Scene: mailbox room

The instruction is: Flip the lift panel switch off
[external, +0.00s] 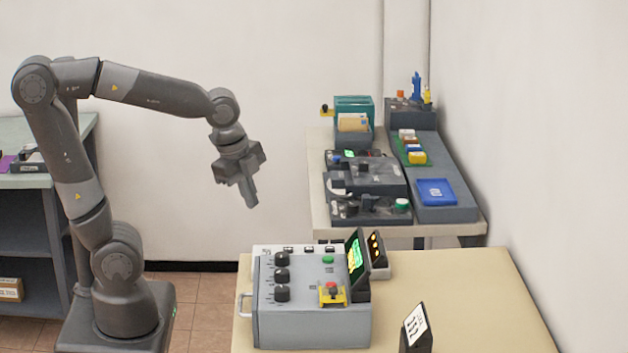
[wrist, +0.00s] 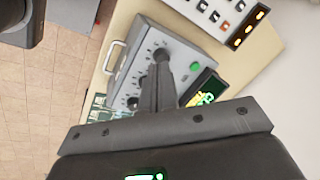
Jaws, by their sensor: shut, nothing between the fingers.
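A grey control box (external: 310,325) stands on the near table with dark knobs (external: 282,275), a green button (external: 328,259) and a red button on a yellow base (external: 332,292). A pale panel (external: 262,250) behind it carries a row of small switches; these show as dark and orange-red rockers (wrist: 225,24) in the wrist view. I cannot tell which is the lift panel switch, or its position. My gripper (external: 252,204) is shut and empty, pointing down in the air above and left of the boxes. In the wrist view its fingers (wrist: 160,70) overlap the grey box.
A lit green screen (external: 355,257) and a dark unit with amber lights (external: 377,248) stand at the boxes' right. A small sign (external: 416,325) stands at the table's front. The table's right side (external: 480,300) is clear. A farther table holds several devices and a blue tray (external: 436,192).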

